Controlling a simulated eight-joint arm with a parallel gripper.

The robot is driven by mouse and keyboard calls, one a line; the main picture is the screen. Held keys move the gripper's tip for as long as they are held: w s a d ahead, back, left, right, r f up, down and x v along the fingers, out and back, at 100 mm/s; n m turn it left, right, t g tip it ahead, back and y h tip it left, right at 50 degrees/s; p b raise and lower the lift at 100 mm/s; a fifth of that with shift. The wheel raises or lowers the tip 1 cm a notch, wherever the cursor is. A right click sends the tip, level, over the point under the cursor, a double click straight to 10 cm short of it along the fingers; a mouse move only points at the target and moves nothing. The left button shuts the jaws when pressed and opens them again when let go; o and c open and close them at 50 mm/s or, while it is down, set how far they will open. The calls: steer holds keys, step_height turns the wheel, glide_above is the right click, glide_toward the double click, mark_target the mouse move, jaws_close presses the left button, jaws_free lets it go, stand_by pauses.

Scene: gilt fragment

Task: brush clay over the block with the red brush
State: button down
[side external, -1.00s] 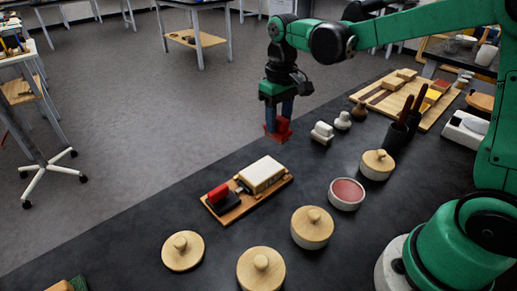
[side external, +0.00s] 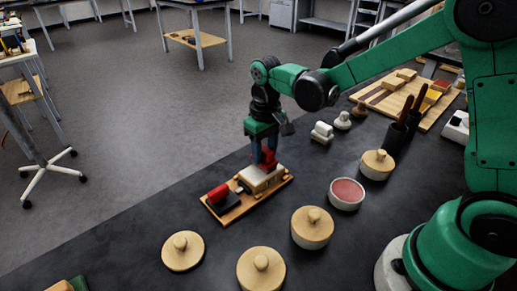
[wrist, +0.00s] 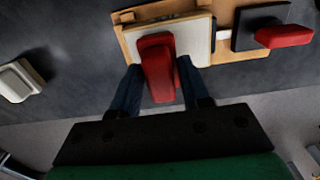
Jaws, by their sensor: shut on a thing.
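My gripper (side external: 264,149) is shut on a red brush (side external: 269,160), with its blue fingers either side of the handle. In the wrist view the red brush (wrist: 157,62) stands between the fingers (wrist: 160,82). The cream block (side external: 258,181) lies on a wooden tray (side external: 236,213), directly below the brush; it also shows in the wrist view (wrist: 197,45). I cannot tell whether the brush touches the block, as its underside is hidden. A white bowl of dull red clay (side external: 347,191) stands to the right.
A black pad with a red handle (side external: 219,191) sits at the tray's left end. Lidded round jars (side external: 312,227) stand in front and to the right. Small white pieces (side external: 322,133) and a dark tool holder (side external: 395,133) are farther back. The dark bench's left strip is clear.

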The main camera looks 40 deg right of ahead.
steer(key=shift+a, duration=2.75)
steer(key=shift+d, duration=4.6)
steer(key=shift+s+a, duration=0.45)
steer(key=shift+a, duration=4.2)
steer(key=shift+d, duration=4.7)
step_height(320, 180, up, 8)
steer(key=shift+r, duration=0.1)
